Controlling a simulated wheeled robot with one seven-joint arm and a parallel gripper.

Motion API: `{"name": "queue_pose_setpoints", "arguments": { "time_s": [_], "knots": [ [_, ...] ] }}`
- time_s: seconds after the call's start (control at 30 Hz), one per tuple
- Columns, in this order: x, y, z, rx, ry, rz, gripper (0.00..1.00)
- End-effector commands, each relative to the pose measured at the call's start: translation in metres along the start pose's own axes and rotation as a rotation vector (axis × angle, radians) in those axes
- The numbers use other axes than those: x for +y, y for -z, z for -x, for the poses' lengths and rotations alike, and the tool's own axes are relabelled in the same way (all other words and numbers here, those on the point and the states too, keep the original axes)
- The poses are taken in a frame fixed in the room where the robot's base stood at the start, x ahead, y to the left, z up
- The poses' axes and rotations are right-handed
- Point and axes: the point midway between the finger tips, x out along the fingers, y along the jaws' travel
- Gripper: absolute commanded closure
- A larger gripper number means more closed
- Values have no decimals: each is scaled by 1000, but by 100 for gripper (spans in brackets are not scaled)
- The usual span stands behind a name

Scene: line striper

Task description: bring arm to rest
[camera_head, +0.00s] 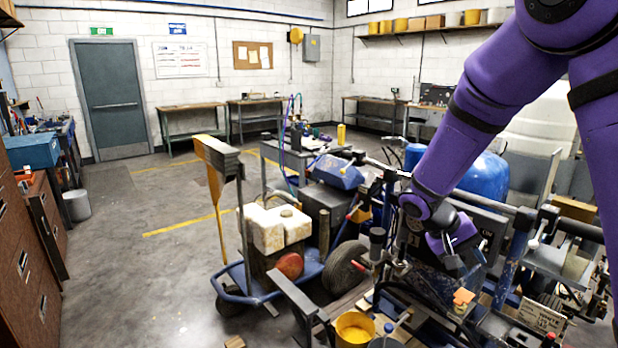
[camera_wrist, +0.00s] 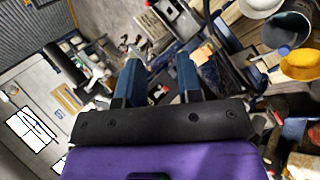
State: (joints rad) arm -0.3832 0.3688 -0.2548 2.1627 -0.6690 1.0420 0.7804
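My purple arm reaches in from the upper right in the head view, bent down over the line striper machine (camera_head: 325,215). My gripper (camera_head: 452,262) points down close above the machine's cluttered right part. In the wrist view my gripper (camera_wrist: 158,78) shows two dark blue fingers standing apart, with no held object visible between them. Machine parts and small items lie beyond the fingertips. I cannot tell whether the fingers touch any part of the machine.
A yellow bucket (camera_head: 355,328) stands at the front; it also shows in the wrist view (camera_wrist: 303,65). A blue tank (camera_head: 483,172) and metal bars crowd around my forearm. Open floor (camera_head: 150,260) lies further left.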

Motion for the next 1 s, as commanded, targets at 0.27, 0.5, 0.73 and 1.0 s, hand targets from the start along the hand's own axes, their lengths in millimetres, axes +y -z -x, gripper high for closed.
{"name": "queue_pose_setpoints", "arguments": {
  "time_s": [0.27,0.5,0.73,1.0],
  "knots": [
    [46,-47,38,34,224,-11,67],
    [78,-92,66,104,394,-9,67],
    [102,-138,88,205,533,-8,67],
    [120,-194,109,358,657,-5,67]
  ]
}}
